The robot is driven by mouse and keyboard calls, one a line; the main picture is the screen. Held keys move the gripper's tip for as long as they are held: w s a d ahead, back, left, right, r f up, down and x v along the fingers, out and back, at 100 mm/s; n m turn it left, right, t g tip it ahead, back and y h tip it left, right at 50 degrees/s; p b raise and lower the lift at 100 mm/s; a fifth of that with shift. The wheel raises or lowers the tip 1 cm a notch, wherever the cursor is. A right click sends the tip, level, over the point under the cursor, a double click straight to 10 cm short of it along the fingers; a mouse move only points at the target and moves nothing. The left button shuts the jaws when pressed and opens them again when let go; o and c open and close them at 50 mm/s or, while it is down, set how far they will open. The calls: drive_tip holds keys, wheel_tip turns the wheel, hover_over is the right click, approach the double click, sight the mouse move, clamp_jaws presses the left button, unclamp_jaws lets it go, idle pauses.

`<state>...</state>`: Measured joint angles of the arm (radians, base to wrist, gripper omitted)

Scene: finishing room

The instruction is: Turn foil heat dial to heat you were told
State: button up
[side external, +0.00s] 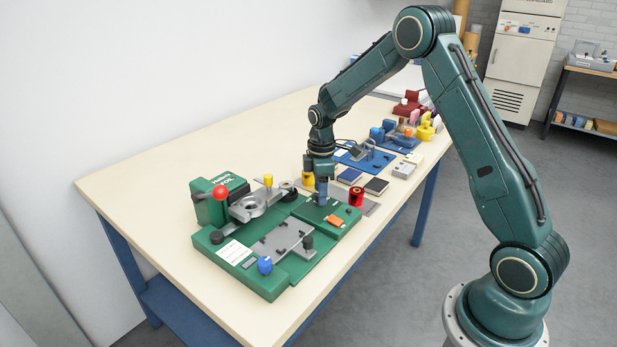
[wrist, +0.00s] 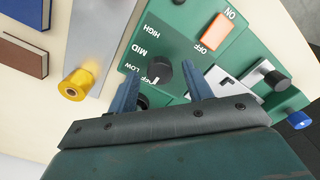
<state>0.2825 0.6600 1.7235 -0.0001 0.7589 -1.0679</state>
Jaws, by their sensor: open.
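The heat dial (wrist: 160,74) is a black round knob on the green foil machine (side external: 222,258). HIGH and MID are printed beside it in the wrist view, and a third label is partly covered. I cannot make out where its pointer stands. My gripper (wrist: 161,72) is open, with one blue finger on each side of the dial. I cannot tell if either finger touches it. In the side view my gripper (side external: 322,195) points down at the machine's back right panel and hides the dial.
An orange ON/OFF switch (side external: 335,220) is close by. The machine also bears a red ball knob (side external: 220,192), a blue knob (side external: 265,265) and a black knob (side external: 307,242). Small books (side external: 350,176) lie behind.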

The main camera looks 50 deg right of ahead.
drive_tip(key=shift+f, duration=0.3)
drive_tip(key=shift+c, duration=0.2)
drive_tip(key=c, duration=0.9)
drive_tip(key=shift+m, duration=0.4)
drive_tip(key=m, duration=0.4)
drive_tip(key=shift+m, duration=2)
